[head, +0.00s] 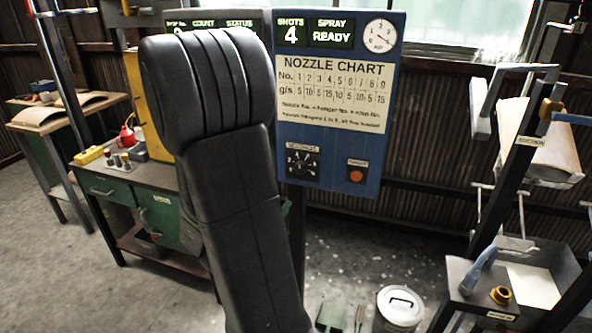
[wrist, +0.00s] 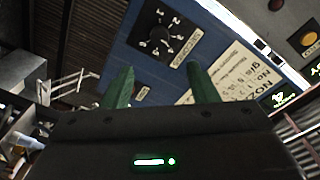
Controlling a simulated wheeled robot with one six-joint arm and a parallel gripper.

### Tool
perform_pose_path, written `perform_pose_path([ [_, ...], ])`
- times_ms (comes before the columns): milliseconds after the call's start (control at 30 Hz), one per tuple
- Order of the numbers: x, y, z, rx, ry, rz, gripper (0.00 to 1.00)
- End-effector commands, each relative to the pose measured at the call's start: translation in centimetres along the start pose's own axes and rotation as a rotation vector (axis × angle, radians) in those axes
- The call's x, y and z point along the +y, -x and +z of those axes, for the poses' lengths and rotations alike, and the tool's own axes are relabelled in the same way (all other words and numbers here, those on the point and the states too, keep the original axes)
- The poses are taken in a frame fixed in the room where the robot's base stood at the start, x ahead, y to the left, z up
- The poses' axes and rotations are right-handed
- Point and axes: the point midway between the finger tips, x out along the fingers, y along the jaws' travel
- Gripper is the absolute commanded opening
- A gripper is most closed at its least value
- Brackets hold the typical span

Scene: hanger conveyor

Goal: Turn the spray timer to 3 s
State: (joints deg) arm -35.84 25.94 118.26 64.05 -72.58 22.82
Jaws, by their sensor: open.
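The spray timer dial (head: 302,162) is a small black dial with white marks around it, low on the blue panel (head: 390,110). It also shows in the wrist view (wrist: 160,40), rotated, with a pale label beside it that seems to read SECONDS. The number its knob points at is too small to read. My gripper (wrist: 158,76) has two green fingers, spread apart with nothing between them. The dial appears beyond the gap between the fingertips, apart from them. In the head view my black arm hides nearly all of the gripper.
A red button (head: 357,175) sits right of the dial. Above are a nozzle chart (head: 332,95), a display (head: 315,33) reading SHOTS 4, SPRAY READY, and a round gauge (head: 380,36). A green workbench (head: 150,195) stands left, a rack (head: 520,150) right, and a white bucket (head: 400,308) on the floor.

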Motion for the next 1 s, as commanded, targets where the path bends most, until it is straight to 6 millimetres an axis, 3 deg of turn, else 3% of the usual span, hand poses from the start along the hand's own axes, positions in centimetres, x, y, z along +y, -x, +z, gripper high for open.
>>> perform_pose_path([
  [600, -0.1, -11.0, -0.1, 0.0, 0.0, 0.002, 0.53],
  [800, 0.0, -12.5, 0.0, -0.002, 0.001, 0.001, 0.53],
  [1000, 0.1, -12.7, 0.0, -0.003, 0.001, 0.001, 0.53],
])
